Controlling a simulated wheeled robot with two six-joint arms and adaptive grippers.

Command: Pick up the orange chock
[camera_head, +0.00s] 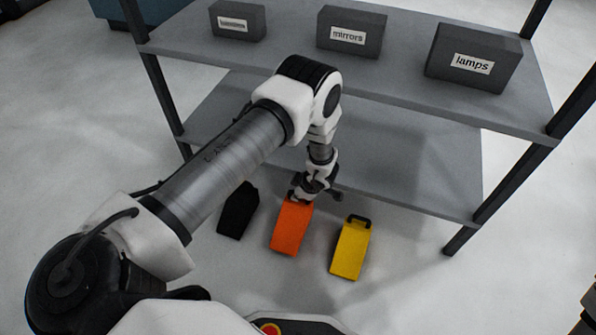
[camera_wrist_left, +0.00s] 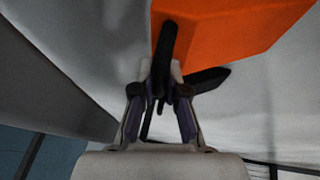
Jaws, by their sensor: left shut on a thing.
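The orange chock (camera_head: 291,228) is a wedge-like block between the black chock and the yellow chock, below the shelf's front edge. My left gripper (camera_head: 305,195) is at its far end, pointing down, and is shut on it. In the left wrist view the orange chock (camera_wrist_left: 225,25) fills the top, with a dark handle-like part at the fingertips of my left gripper (camera_wrist_left: 160,75). The exact grip is partly hidden. I cannot tell whether the chock touches the floor. My right gripper is not in view.
The black chock (camera_head: 238,211) lies left of the orange one and the yellow chock (camera_head: 351,250) lies right, its black handle up. The floor in front is pale.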

